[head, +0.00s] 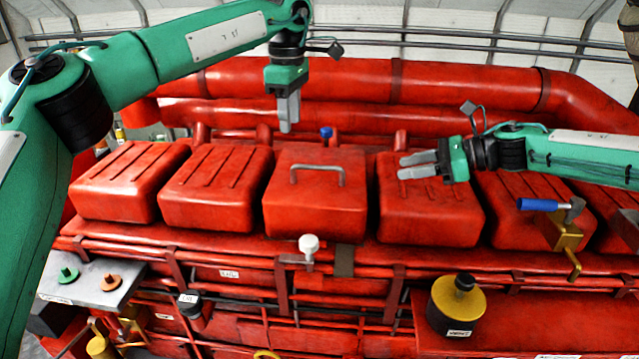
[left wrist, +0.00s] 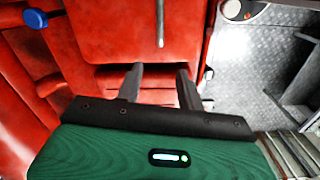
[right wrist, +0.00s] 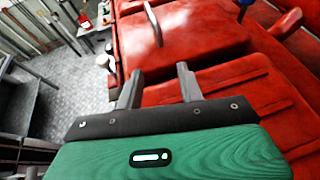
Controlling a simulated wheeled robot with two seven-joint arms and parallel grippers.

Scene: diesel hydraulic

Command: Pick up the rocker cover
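The rocker cover (head: 315,208) is a red box-shaped cover with a grey bar handle (head: 318,170) on top, in the middle of a row of red covers. In the left wrist view the cover (left wrist: 110,35) and its handle (left wrist: 160,22) lie beyond the fingers. In the right wrist view the cover (right wrist: 185,50) and handle (right wrist: 152,22) show at the top. My left gripper (head: 288,118) points down, above and behind the cover's left side, open and empty. My right gripper (head: 404,166) points left over the neighbouring cover, right of the handle, open and empty.
Other red covers (head: 218,188) flank it closely. Large red pipes (head: 350,90) run behind. A blue knob (head: 326,132) stands just behind the cover and a white knob (head: 309,243) in front. A blue-handled lever (head: 538,204) and a yellow-black cap (head: 458,303) are at right.

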